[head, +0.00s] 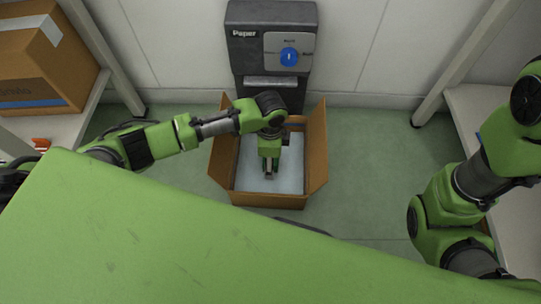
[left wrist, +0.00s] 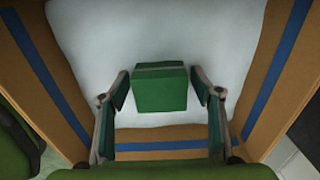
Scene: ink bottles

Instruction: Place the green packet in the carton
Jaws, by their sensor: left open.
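The open carton (head: 317,155) stands on the floor in the head view, with brown flaps spread and a pale lining (head: 289,178) inside. The green packet (left wrist: 160,90) is a small green box, seen in the left wrist view against the pale lining (left wrist: 230,40). My left gripper (head: 269,174) points down into the carton. Its fingers are open, one on each side of the packet, with visible gaps. Whether the packet touches the lining is hard to tell. In the head view the packet cannot be made out under the gripper. My right gripper is out of view.
A dark paper dispenser (head: 271,45) with a blue knob stands behind the carton against the wall. A shelf at left holds a large cardboard box (head: 45,65). Another shelf (head: 480,105) is at right. Green floor (head: 365,150) is clear on the carton's right.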

